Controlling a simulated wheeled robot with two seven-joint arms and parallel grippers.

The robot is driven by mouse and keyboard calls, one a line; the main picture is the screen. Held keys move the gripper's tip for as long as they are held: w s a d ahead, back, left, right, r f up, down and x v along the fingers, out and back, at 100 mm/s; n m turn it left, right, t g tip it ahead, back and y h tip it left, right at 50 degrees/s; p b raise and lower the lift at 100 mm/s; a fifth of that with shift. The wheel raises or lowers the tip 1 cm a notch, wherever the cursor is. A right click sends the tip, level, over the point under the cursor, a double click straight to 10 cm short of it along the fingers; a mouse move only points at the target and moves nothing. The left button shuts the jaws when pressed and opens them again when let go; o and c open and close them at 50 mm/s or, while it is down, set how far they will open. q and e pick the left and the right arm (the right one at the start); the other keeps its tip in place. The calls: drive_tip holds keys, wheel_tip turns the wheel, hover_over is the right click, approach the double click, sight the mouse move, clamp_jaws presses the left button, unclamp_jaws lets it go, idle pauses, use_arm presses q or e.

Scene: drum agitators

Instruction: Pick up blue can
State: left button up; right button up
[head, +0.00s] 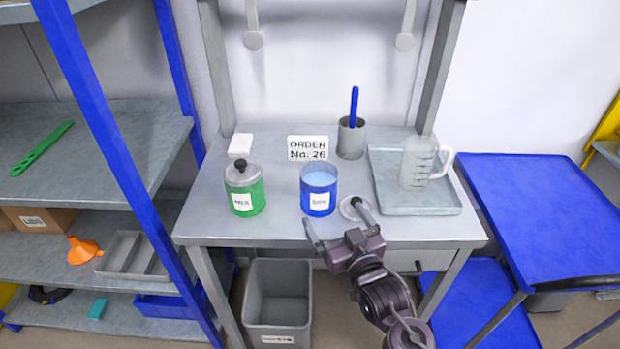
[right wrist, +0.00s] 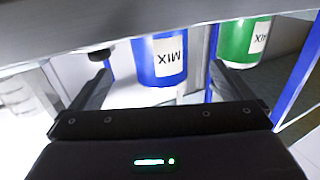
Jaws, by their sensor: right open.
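The blue can (head: 318,190) stands upright and uncovered on the grey workbench (head: 270,228), with light blue contents and a white label. My right gripper (head: 338,223) is open and empty at the bench's front edge, in front of the can and slightly right of it. In the right wrist view the blue can (right wrist: 160,62) appears upside down, beyond and between the spread fingers (right wrist: 158,85), apart from them. A round grey lid (head: 347,208) lies right of the can, partly hidden by a fingertip. My left gripper is not in view.
A green can (head: 246,192) with a black-knobbed lid stands left of the blue can. An order sign (head: 307,148) and a grey cup (head: 351,140) holding a blue tool are behind. A tray (head: 440,202) with a clear jug (head: 418,163) is right. A grey bin (head: 279,330) stands below.

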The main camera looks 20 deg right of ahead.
sight(326, 200)
drive_tip(key=shift+w+r, duration=0.15)
drive_tip(key=shift+w, duration=0.05)
drive_tip(key=shift+w+a+r+p, duration=0.15)
drive_tip(key=shift+w+p, duration=0.15)
drive_tip(key=shift+w, duration=1.15)
drive_tip(key=w+p, duration=0.1)
drive_tip(key=w, duration=0.2)
drive_tip(key=shift+w+a, duration=0.15)
drive_tip(key=shift+w, duration=0.2)
drive_tip(key=shift+w+p, duration=0.3)
drive_tip(key=shift+w, duration=0.05)
drive_tip(key=shift+w+f, duration=0.1)
drive_tip(key=shift+f, duration=0.15)
drive_tip(key=c, duration=1.1)
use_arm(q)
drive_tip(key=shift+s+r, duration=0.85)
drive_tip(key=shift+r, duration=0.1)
use_arm(e)
drive_tip(key=shift+r, duration=0.15)
drive_tip(key=shift+c, duration=1.2)
drive_tip(key=shift+r, duration=0.15)
